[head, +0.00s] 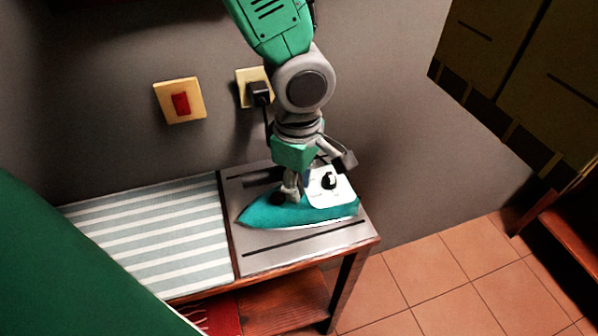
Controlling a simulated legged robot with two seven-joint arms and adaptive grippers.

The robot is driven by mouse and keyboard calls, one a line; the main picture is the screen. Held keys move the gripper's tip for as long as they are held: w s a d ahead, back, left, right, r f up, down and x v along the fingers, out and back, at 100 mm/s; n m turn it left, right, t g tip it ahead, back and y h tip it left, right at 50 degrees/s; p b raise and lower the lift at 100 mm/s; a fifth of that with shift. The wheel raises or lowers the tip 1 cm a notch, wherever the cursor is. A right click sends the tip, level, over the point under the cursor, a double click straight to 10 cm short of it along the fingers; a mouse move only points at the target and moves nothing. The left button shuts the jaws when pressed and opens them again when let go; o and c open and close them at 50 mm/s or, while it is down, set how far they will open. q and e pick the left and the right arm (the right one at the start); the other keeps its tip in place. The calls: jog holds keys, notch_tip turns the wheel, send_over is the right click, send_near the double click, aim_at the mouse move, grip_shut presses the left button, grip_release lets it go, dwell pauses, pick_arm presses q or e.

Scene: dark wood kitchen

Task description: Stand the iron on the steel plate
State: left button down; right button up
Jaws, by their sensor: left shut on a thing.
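The iron (290,215) has a teal body and a white part with a black dial, and its tip points left. It is roughly level, low over or on the steel plate (280,240); I cannot tell whether it touches. The plate is a grey metal panel with dark slots on the right of a wooden table. My left gripper (298,188) is on the iron from above, shut on it. The gripper hides much of the handle. My right gripper is not in view.
A striped ironing pad (150,235) covers the table's left part. On the wall are a red switch (181,103) and a socket with a black plug (258,93), its cord hanging down behind my arm. Tiled floor (450,275) is clear at right. A lower shelf (285,300) holds red cloth.

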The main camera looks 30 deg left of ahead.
aim_at(304, 197)
pick_arm(q)
jog(key=shift+w+d+f, duration=0.1)
jog(key=shift+d+f, duration=0.1)
jog(key=shift+d, duration=0.05)
jog(key=shift+d+r, duration=0.15)
jog(key=shift+d, duration=0.45)
jog(key=c, duration=1.7)
grip_release()
jog(key=shift+c, duration=0.2)
jog(key=o, duration=0.4)
jog(key=shift+a, duration=0.15)
jog(key=shift+a+f, duration=0.2)
jog(key=shift+a, duration=0.25)
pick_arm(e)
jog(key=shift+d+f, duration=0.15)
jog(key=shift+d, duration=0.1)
pick_arm(q)
jog(key=shift+d, duration=0.3)
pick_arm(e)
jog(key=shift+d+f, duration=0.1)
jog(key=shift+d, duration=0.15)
pick_arm(q)
jog(key=shift+d+r, duration=0.1)
jog(key=shift+r, duration=0.05)
notch_tip(304, 197, up, 12)
jog(key=p, duration=0.2)
jog(key=shift+p, duration=0.4)
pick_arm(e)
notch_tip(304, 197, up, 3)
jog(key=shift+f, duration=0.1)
